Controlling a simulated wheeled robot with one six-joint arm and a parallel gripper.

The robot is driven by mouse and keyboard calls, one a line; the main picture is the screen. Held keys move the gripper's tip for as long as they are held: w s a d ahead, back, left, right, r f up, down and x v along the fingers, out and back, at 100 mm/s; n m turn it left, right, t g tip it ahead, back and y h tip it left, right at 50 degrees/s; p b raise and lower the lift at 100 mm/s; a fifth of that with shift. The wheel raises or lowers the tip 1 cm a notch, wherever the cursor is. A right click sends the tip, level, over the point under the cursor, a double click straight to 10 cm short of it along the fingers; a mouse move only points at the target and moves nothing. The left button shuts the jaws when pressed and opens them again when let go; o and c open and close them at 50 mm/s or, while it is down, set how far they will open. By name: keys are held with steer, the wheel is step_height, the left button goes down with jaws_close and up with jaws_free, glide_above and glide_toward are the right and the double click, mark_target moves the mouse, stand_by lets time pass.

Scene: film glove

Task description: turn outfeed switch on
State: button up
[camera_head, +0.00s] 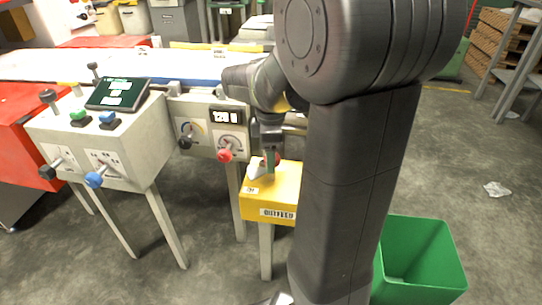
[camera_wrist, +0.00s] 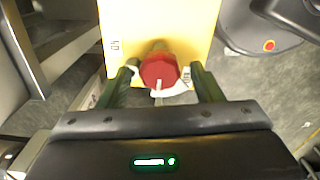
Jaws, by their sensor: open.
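A yellow box (camera_head: 272,206) on a leg stands in front of the conveyor, with a red knob (camera_wrist: 159,70) on it. No label I can read names it as the outfeed switch. My gripper (camera_head: 269,160) is at the top of the yellow box. In the wrist view my gripper (camera_wrist: 162,74) is open, with one finger on each side of the red knob. I cannot tell whether either finger touches it. A white piece (camera_wrist: 168,89) shows beside the knob. In the head view my arm and gripper hide most of the knob.
A control panel with a red knob (camera_head: 225,155) and a dark knob is left of the box. Farther left is a grey console (camera_head: 110,150) with a screen, buttons and levers. A green bin (camera_head: 420,255) stands at right. Open floor lies beyond it.

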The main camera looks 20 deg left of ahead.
steer(key=c, duration=1)
steer(key=shift+r+m+p, duration=0.15)
steer(key=shift+m+p, duration=0.25)
steer(key=shift+p, duration=0.2)
steer(key=shift+r+m+p, duration=0.1)
steer(key=shift+m+p, duration=0.9)
steer(key=shift+p, duration=0.15)
steer(key=m+p, duration=0.4)
steer(key=m, duration=0.1)
steer(key=shift+w+m, duration=0.1)
steer(key=shift+m, duration=0.2)
steer(key=m+p, duration=0.3)
steer(key=m, duration=0.2)
steer(key=m+p, duration=0.2)
steer(key=m, duration=0.2)
steer(key=shift+w+f, duration=0.1)
steer(key=shift+f, duration=0.1)
steer(key=shift+m, duration=0.4)
